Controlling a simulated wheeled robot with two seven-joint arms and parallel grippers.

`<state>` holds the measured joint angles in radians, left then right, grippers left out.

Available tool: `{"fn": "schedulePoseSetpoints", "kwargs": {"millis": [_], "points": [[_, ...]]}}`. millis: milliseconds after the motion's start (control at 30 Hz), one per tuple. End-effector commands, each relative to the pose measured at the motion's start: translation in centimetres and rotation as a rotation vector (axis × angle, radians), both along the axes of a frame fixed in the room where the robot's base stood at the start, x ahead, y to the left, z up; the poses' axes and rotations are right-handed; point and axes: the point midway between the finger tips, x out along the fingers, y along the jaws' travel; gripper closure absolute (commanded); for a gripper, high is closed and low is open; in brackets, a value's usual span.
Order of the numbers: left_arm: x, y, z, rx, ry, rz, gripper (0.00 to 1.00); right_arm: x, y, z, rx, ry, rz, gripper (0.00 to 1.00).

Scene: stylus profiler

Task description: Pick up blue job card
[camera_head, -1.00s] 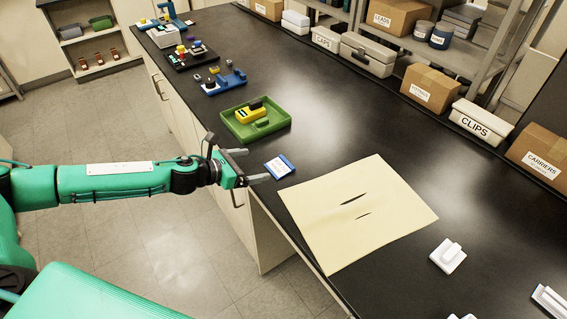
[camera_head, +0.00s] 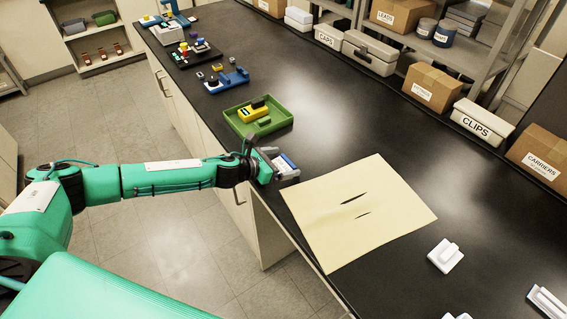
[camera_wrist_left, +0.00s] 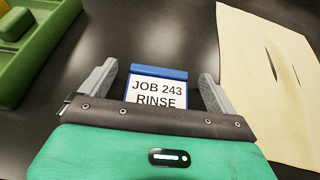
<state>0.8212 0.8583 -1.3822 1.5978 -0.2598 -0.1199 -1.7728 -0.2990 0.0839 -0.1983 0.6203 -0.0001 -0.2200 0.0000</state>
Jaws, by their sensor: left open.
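The blue job card (camera_wrist_left: 157,90) lies on the black bench, with a blue top edge and a white face reading "JOB 243 RINSE". In the head view the card (camera_head: 288,161) is partly covered by my left gripper (camera_head: 283,164). In the left wrist view my left gripper (camera_wrist_left: 158,78) is open, one finger on each side of the card, with gaps between fingers and card. The card's lower part is hidden behind the gripper body. My right gripper is not in view.
A green tray (camera_head: 278,122) with a yellow device sits just beyond the card. A cream sheet (camera_head: 400,224) with two dark slits lies to the right. A white block (camera_head: 445,255) is farther right. The bench middle is clear.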

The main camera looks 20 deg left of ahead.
Motion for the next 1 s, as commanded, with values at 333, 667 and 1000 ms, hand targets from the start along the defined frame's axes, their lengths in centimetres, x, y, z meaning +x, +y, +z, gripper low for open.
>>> {"fn": "schedulePoseSetpoints", "kwargs": {"millis": [333, 667, 1000], "points": [[0.14, -0.07, -0.12, 0.0, 0.0, 0.0, 0.2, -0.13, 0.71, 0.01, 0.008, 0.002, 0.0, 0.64], [0.13, -0.07, -0.09, 0.0, 0.0, 0.001, 0.54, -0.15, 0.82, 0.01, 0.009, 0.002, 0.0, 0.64], [0.18, -0.08, 0.8, 0.002, -0.002, -0.001, 0.54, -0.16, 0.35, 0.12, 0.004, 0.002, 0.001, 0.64]]}}
